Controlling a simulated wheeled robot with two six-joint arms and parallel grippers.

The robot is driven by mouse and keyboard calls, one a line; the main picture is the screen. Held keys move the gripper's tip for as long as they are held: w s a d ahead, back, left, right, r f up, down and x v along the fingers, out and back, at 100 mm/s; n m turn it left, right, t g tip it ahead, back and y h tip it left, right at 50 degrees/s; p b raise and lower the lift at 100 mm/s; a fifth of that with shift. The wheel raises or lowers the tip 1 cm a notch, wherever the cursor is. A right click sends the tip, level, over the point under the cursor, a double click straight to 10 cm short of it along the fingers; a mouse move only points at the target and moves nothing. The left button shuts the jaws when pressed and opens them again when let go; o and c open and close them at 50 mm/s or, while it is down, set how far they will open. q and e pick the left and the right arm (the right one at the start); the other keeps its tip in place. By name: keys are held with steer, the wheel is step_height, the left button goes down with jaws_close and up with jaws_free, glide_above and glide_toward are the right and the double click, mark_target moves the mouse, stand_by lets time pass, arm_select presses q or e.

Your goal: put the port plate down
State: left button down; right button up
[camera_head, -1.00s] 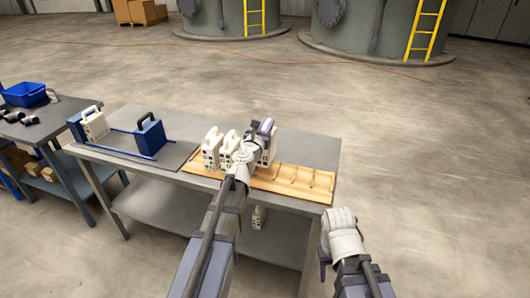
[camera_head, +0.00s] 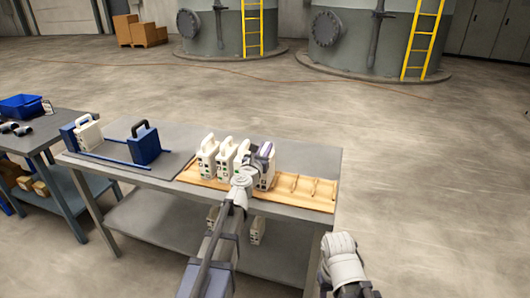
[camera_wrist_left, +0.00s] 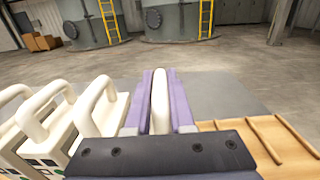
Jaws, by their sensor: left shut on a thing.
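My left gripper (camera_head: 262,153) is shut on the handle of a white port plate (camera_head: 267,174), at the right end of a row of similar plates. In the left wrist view the purple fingers (camera_wrist_left: 160,98) close on both sides of its white handle (camera_wrist_left: 160,102). The plate is upright over the wooden rack (camera_head: 300,188); whether its lower edge is seated in a slot is hidden. Other white plates (camera_head: 207,157) stand upright in the rack to its left. My right gripper (camera_head: 326,284) is low at the right, clear of the table, its fingers mostly hidden.
The rack's right part has empty slots. On the table's left are a blue block with a handle (camera_head: 145,143), blue rails (camera_head: 120,160) and a white plate (camera_head: 88,132). More plates (camera_head: 258,229) are on the lower shelf (camera_head: 175,225). A side table (camera_head: 60,124) holds a blue bin (camera_head: 20,106).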

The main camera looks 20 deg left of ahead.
arm_select(q)
steer(key=c, duration=1.2)
jaws_free()
steer(key=shift+f, duration=0.15)
steer(key=shift+c, duration=0.2)
steer(key=o, duration=0.5)
steer(key=shift+c, duration=0.2)
steer(key=shift+r, duration=0.3)
steer(key=s, duration=1.2)
steer(key=shift+a, duration=0.2)
steer(key=shift+f, duration=0.1)
